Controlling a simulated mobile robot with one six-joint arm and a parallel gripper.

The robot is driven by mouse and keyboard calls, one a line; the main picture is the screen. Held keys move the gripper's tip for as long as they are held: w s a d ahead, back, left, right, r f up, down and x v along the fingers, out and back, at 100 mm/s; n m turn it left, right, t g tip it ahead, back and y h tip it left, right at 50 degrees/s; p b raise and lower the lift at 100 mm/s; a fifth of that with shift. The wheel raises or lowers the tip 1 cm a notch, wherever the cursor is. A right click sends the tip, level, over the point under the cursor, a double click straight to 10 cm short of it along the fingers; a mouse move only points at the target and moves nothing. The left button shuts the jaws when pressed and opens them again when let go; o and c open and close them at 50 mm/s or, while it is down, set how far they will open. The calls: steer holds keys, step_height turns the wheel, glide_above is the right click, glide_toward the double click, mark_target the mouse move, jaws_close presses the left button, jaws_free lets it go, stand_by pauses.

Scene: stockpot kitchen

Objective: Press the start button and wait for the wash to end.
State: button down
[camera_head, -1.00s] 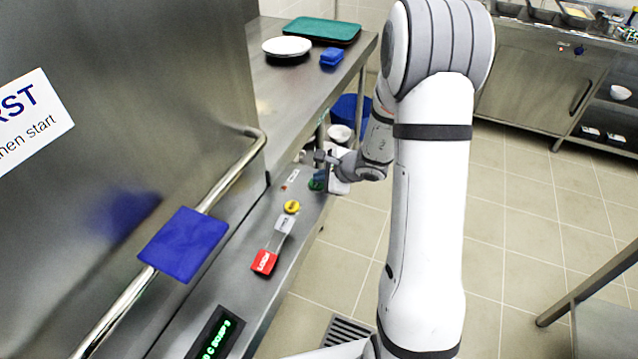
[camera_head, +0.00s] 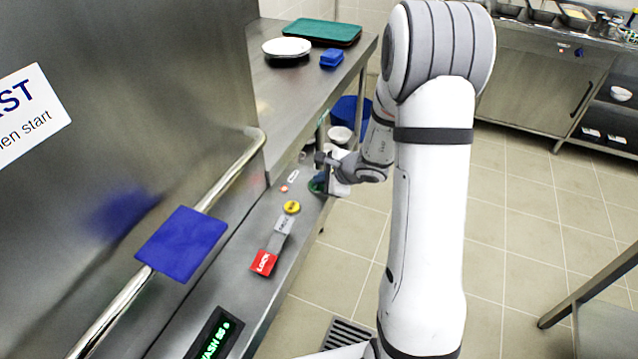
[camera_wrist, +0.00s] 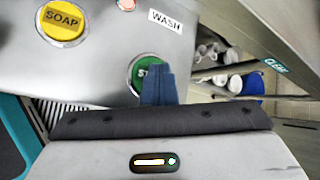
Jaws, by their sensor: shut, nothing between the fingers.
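The green start button (camera_wrist: 143,70) sits in a metal ring on the steel control panel (camera_wrist: 90,80). It also shows in the head view (camera_head: 316,186), partly covered by my gripper (camera_head: 322,177). In the wrist view the blue fingers of my gripper (camera_wrist: 157,84) are shut and empty, and overlap the button's right part. I cannot tell whether they touch it. The WASH label (camera_wrist: 165,20) and a small pinkish-red lamp (camera_wrist: 127,4) are beside it. The green display (camera_head: 215,336) shows text that seems to begin with WASH.
A yellow SOAP button (camera_wrist: 62,20) and a red tag (camera_head: 263,262) are along the panel. The washer hood has a bar handle (camera_head: 232,180) with a blue pad (camera_head: 181,243). A counter behind holds plates (camera_head: 287,46) and a green tray (camera_head: 322,31). Floor at right is open.

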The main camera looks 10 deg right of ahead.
mark_target(321, 186)
steer(key=shift+r+p, duration=0.4)
steer(key=shift+r, duration=0.45)
steer(key=shift+r+p, duration=1.65)
steer(key=shift+r, duration=0.9)
